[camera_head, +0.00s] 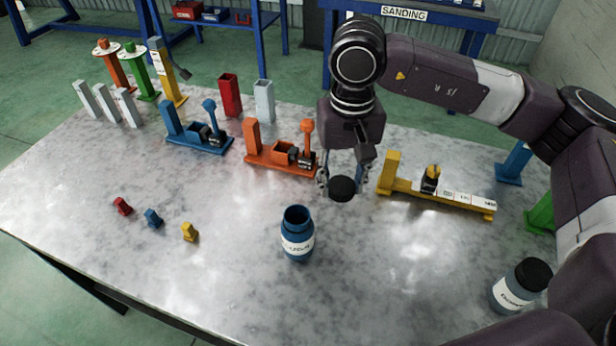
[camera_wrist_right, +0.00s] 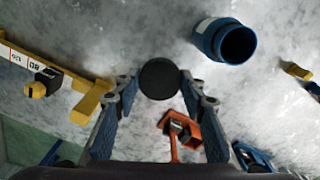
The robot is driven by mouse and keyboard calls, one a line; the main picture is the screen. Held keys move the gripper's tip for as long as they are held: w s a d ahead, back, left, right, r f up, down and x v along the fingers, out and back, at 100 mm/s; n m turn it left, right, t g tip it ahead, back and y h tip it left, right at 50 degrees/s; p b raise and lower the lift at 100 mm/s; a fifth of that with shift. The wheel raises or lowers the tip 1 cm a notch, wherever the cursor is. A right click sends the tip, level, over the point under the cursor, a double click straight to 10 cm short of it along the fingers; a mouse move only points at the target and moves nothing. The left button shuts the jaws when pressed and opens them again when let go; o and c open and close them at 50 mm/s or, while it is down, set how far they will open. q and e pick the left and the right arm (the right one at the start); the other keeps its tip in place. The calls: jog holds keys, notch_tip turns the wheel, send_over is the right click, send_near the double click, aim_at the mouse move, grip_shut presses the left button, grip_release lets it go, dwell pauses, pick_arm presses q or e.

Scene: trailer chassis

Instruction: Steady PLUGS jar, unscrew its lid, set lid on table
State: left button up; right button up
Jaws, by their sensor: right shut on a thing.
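An open blue jar (camera_head: 298,235) with a white label stands upright on the grey table, its label too small to read surely. It also shows lidless in the right wrist view (camera_wrist_right: 226,42). My right gripper (camera_head: 342,182) is shut on a round black lid (camera_head: 342,190), which sits between its fingertips in the right wrist view (camera_wrist_right: 159,79). The lid is apart from the jar, behind it and to its right, and seems above the table (camera_head: 200,280). My left gripper is not in view, and nothing holds the jar.
A second blue jar (camera_head: 521,286) with a black lid stands at the right front. Orange (camera_head: 283,155), blue (camera_head: 197,138) and yellow (camera_head: 437,192) fixtures stand behind. Small red, blue and yellow pieces (camera_head: 153,218) lie left. The front middle table is clear.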

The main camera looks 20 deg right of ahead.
notch_tip(320, 180, up, 9)
jog(key=m+p, duration=0.2)
jog(key=p, duration=0.2)
send_over(316, 199)
notch_tip(316, 199, down, 20)
jog(key=p, duration=0.5)
jog(key=shift+f+p, duration=0.1)
jog(key=shift+p, duration=0.3)
jog(key=shift+f+b, duration=0.2)
jog(key=shift+b, duration=0.1)
jog(key=o, duration=1.3)
jog(key=shift+r, duration=0.1)
